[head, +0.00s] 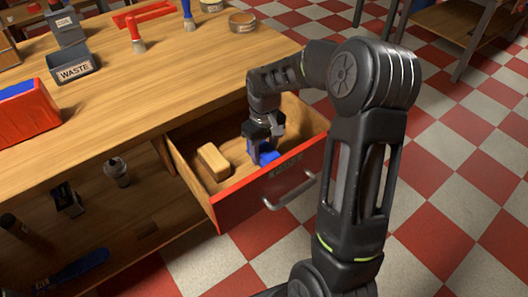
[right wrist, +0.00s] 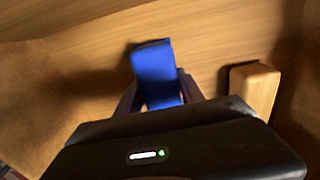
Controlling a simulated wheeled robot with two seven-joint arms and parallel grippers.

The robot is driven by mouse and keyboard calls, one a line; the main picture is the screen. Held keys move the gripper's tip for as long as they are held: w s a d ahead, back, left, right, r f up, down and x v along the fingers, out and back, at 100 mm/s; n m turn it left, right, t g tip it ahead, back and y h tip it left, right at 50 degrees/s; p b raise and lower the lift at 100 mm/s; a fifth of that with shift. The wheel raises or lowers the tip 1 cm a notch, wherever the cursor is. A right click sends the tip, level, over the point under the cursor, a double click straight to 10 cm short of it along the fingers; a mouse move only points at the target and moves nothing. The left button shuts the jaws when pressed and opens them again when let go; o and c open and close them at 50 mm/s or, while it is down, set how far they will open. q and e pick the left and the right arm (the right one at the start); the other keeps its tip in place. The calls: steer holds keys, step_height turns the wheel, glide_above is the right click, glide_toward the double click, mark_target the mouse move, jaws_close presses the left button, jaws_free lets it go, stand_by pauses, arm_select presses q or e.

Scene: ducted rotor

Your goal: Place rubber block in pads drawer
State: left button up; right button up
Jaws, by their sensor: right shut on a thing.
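The drawer (head: 290,179) with a red front is pulled out from the wooden workbench. Its label is too blurred to read with certainty. The blue rubber block (head: 265,153) is inside the drawer, right of the middle. My right gripper (head: 262,143) points down into the drawer and is shut on the block. In the right wrist view, the blue block (right wrist: 155,72) shows between the fingers, close to the drawer floor; whether it touches the floor I cannot tell. My left gripper is not in view.
A tan block (head: 213,160) lies in the drawer left of the gripper; it also shows in the right wrist view (right wrist: 254,87). On the bench (head: 190,80) stand a WASTE bin (head: 72,68), a red and blue box (head: 26,110), brushes and a tin (head: 242,21).

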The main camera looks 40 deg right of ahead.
mark_target(264, 148)
steer(key=shift+f, duration=0.15)
steer(key=o, duration=1.2)
step_height(264, 148, up, 12)
steer(key=p, duration=0.2)
steer(key=shift+r, duration=0.2)
